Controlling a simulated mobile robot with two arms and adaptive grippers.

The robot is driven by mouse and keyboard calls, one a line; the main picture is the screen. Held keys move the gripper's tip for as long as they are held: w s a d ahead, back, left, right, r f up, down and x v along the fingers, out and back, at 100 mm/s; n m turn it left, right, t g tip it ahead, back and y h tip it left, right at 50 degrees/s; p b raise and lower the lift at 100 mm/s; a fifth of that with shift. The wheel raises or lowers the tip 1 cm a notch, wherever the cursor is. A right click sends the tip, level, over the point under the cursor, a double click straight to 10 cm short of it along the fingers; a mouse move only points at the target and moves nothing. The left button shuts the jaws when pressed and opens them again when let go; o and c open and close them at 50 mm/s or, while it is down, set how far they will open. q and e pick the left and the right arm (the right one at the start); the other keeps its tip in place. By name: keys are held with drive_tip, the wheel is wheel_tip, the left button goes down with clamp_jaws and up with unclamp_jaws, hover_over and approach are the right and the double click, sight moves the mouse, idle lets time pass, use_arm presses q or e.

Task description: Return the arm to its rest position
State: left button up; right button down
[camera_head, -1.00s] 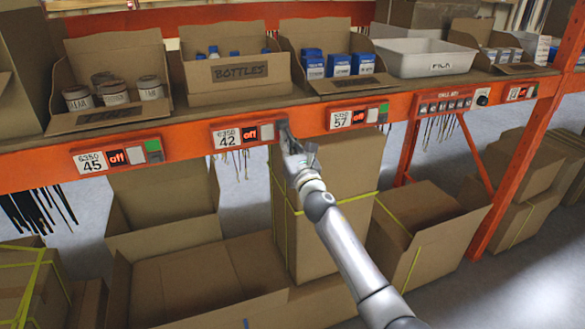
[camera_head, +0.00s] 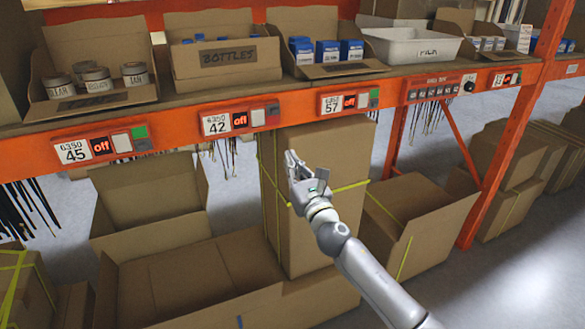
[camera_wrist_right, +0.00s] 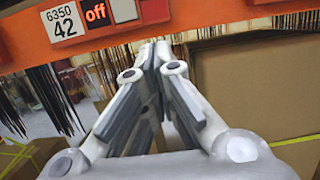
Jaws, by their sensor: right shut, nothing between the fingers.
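My right gripper (camera_head: 291,160) is in the middle of the head view, in front of a tall strapped cardboard box and below the orange shelf beam. Its grey fingers are shut with nothing between them. In the right wrist view, the fingertips (camera_wrist_right: 155,48) meet just below the beam with the label 6350 42. The gripper appears apart from the beam. My right arm comes in from the lower right. My left gripper does not show.
The orange beam (camera_head: 290,112) carries labelled button panels. On the shelf stand a jar box (camera_head: 90,105), a bottles box (camera_head: 228,60), a blue-carton box (camera_head: 345,70) and a white tray (camera_head: 412,50). Below are the tall box (camera_head: 335,150) and an open box (camera_head: 195,290).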

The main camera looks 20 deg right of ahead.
drive_tip(key=s+d+f+m+g+h, duration=0.1)
drive_tip(key=s+f+m+g, duration=0.25)
drive_tip(key=f, duration=0.85)
drive_tip(key=s+d+f+m+g, duration=0.15)
drive_tip(key=f+m, duration=0.35)
drive_tip(key=f, duration=0.7)
drive_tip(key=s+d+f+m+g+h, duration=0.1)
drive_tip(key=s+f+m+g, duration=0.3)
drive_tip(key=f, duration=0.8)
drive_tip(key=s+a+f+m+g+b, duration=0.1)
drive_tip(key=s+f+m+g, duration=0.3)
drive_tip(key=s+f+m, duration=0.95)
drive_tip(key=s+a+f+m+g, duration=0.1)
drive_tip(key=s+f+m+g, duration=0.1)
drive_tip(key=s+f, duration=0.5)
drive_tip(key=s+a+f+m+g, duration=0.2)
drive_tip(key=s+f, duration=0.5)
drive_tip(key=s, duration=1.1)
drive_tip(key=s+a+f+m+g+y, duration=0.1)
drive_tip(key=s+f+m, duration=0.3)
drive_tip(key=s, duration=0.9)
wheel_tip(320, 180, down, 3)
drive_tip(key=shift+a+r+g, duration=0.1)
drive_tip(key=shift+a+g, duration=0.1)
drive_tip(key=shift+g, duration=0.7)
